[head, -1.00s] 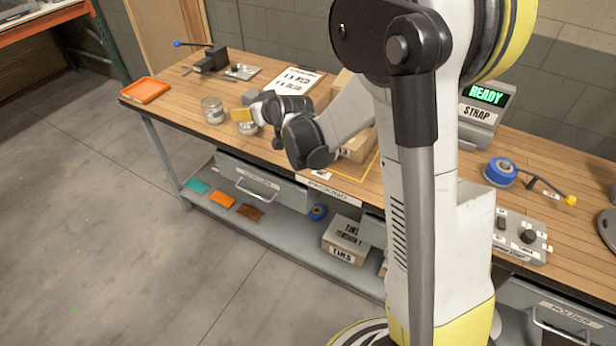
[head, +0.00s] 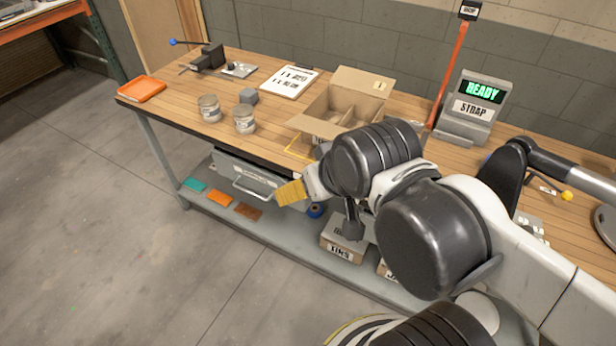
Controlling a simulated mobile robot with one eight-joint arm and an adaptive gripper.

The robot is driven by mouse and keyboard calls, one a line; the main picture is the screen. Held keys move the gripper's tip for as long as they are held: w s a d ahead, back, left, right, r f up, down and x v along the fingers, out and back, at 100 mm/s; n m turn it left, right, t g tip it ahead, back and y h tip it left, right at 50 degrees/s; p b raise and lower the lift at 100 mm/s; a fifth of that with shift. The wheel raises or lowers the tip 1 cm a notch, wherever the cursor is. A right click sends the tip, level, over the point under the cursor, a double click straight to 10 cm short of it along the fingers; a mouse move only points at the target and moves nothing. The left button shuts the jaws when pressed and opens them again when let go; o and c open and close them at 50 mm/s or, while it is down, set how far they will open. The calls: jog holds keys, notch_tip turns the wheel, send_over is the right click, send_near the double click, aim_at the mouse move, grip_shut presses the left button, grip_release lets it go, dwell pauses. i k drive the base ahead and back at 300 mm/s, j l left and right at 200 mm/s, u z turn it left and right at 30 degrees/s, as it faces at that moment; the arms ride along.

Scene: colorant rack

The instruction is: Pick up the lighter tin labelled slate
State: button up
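Two similar metal tins with pale labels stand upright on the wooden bench: a left tin (head: 209,108) and a right tin (head: 244,119). Their labels are too small to read, so I cannot tell which is slate or which is lighter. My gripper (head: 290,193) shows a yellow part at the arm's end, in front of the bench edge and below and right of the tins, apart from both. Its fingers cannot be made out, so I cannot tell if it is open. No tin shows in it.
An open cardboard box (head: 352,98) with dividers stands right of the tins. A READY display (head: 478,95) stands farther right. A drawer (head: 247,176) and shelf are below.

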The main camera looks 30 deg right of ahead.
aim_at(209, 103)
jog(key=i+j+z, duration=0.3)
jog(key=j, duration=0.15)
jog(key=j+z, duration=0.25)
jog(key=j, duration=0.2)
jog(key=i+j+z, duration=0.15)
jog(key=j+z, duration=0.15)
jog(key=j, duration=0.25)
jog(key=j+z, duration=0.3)
jog(key=j, duration=0.25)
jog(key=i, duration=0.05)
